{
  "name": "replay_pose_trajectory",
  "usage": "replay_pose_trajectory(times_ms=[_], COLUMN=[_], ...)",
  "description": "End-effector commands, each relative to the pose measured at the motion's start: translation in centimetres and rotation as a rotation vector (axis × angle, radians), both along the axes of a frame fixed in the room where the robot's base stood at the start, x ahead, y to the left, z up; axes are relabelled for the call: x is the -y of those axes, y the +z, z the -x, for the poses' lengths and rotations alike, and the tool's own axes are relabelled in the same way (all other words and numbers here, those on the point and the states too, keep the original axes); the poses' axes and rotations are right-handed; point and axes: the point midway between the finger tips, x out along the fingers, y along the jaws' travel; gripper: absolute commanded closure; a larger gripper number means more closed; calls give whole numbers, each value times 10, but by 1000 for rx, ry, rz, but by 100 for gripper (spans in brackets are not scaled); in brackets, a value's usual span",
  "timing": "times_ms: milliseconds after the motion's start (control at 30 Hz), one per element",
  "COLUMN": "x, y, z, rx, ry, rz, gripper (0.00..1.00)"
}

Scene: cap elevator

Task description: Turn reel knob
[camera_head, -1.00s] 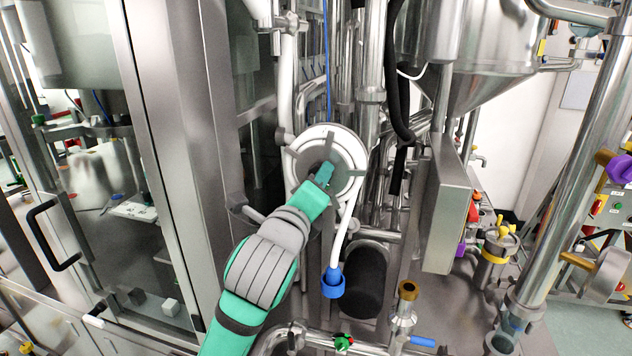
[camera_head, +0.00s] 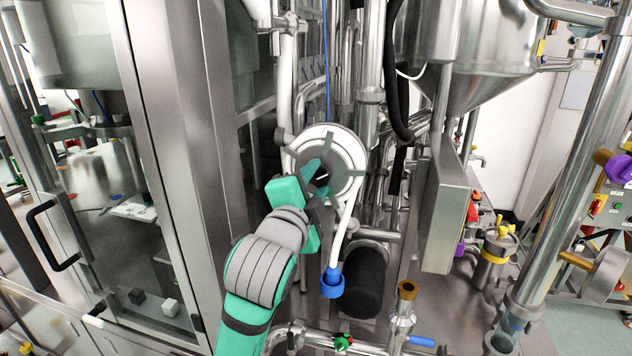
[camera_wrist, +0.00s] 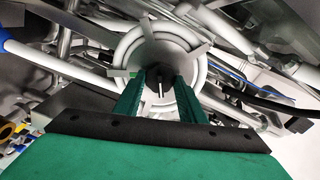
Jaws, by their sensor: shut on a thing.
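The hose reel (camera_head: 352,158) is a round grey disc wound with white hose, with grey spokes, upright in the middle of the head view. It also fills the upper middle of the wrist view (camera_wrist: 192,45). A dark knob (camera_wrist: 160,82) sits at its centre. My green gripper (camera_head: 318,176) is at the reel's centre. In the wrist view its two fingers (camera_wrist: 160,88) stand either side of the knob, shut on it. In the head view the fingers and palm partly cover the knob and the reel's lower left.
A blue hose end (camera_head: 332,283) hangs below the reel beside a black cylinder (camera_head: 365,283). A steel cabinet with glass doors (camera_head: 160,170) stands close on the left. Steel pipes and a grey box (camera_head: 447,205) crowd the right.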

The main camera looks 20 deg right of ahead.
Motion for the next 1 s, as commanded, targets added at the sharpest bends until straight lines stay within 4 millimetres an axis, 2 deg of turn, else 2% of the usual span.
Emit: replay_pose_trajectory(times_ms=[1000], x=[1], y=[-1], z=[0], rx=[-545], ry=[-2], rz=[797], gripper=[86])
